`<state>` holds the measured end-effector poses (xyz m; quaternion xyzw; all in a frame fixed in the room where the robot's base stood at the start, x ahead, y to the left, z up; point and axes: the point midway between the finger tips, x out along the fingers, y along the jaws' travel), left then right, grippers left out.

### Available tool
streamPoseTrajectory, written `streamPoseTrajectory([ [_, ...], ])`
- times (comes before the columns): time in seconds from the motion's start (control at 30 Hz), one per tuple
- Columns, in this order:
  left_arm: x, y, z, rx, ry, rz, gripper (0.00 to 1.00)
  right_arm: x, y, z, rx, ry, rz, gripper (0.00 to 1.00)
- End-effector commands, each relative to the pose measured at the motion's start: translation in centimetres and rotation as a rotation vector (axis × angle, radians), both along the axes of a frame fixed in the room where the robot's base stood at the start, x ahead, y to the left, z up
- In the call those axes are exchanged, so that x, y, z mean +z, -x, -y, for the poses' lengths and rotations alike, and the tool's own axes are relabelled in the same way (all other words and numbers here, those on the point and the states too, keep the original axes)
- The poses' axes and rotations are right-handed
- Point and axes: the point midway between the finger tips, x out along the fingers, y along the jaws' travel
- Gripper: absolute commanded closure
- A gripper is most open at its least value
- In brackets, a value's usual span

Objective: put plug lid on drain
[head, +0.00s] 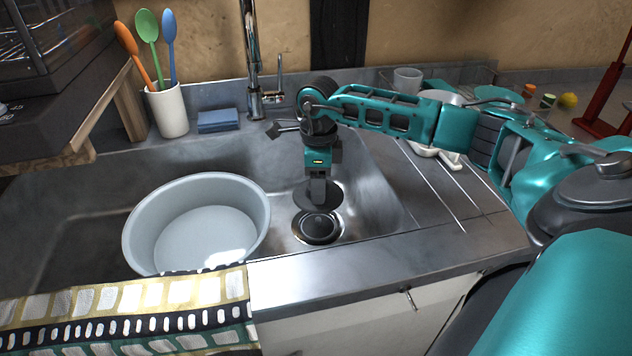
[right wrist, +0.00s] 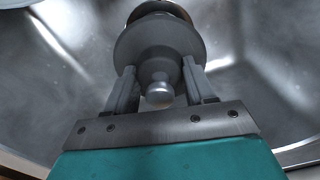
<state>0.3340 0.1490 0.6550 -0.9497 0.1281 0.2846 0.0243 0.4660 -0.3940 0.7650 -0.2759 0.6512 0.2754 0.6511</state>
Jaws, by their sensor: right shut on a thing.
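The plug lid (head: 312,196) is a dark grey disc with a rounded knob. My right gripper (head: 318,188) points down into the sink and is shut on the plug lid's knob. In the right wrist view the lid (right wrist: 140,45) spreads out beyond the two fingers (right wrist: 158,88), with the knob between them. The drain (head: 318,228) is a dark round opening with a metal rim in the sink floor. The lid appears just above and slightly behind it, not seated in it. In the right wrist view the lid hides most of the drain (right wrist: 172,8). My left gripper is not in view.
A large pale basin (head: 133,240) stands in the sink, left of the drain. The faucet (head: 254,60) rises behind. A blue sponge (head: 218,120) and a utensil cup (head: 168,112) stand at the back left. A patterned towel (head: 130,318) hangs over the front edge.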

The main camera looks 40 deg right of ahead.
Motion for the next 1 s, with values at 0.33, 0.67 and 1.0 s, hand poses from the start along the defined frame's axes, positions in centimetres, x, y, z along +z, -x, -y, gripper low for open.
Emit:
streamPoseTrajectory([
  [0.33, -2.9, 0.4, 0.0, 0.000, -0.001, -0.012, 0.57, -2.9, 0.0, -0.1, 0.003, -0.001, -0.001, 0.79],
  [0.67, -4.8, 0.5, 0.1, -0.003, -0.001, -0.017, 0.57, -5.5, 0.0, -0.1, 0.003, -0.001, 0.000, 0.79],
  [1.0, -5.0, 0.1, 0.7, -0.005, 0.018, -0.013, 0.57, -8.0, 0.0, -0.1, 0.003, -0.001, -0.001, 0.79],
])
